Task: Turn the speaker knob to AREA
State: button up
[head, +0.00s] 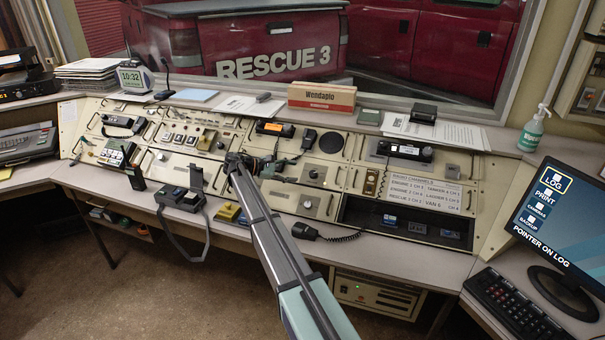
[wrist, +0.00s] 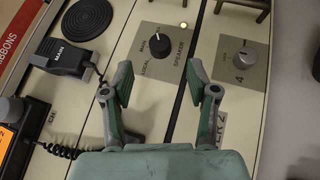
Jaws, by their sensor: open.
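The speaker knob (wrist: 160,46) is a round black knob on a grey plate (wrist: 146,69) marked SPEAKER. A small white mark shows at its upper edge in the wrist view. In the head view the knob (head: 313,173) stands on the sloped console, to the right of my gripper (head: 246,164). In the wrist view my gripper (wrist: 160,75) is open and empty. Its two fingers are spread below the knob in the picture, with nothing between them and the knob.
A second grey plate with a knob (wrist: 243,57) lies to the right in the wrist view. A hand microphone (wrist: 62,56) with a coiled cord and a round speaker grille (wrist: 88,18) lie to the left. A handset (head: 304,231) rests at the console's front edge.

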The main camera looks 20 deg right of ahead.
jog(key=shift+v, duration=2.35)
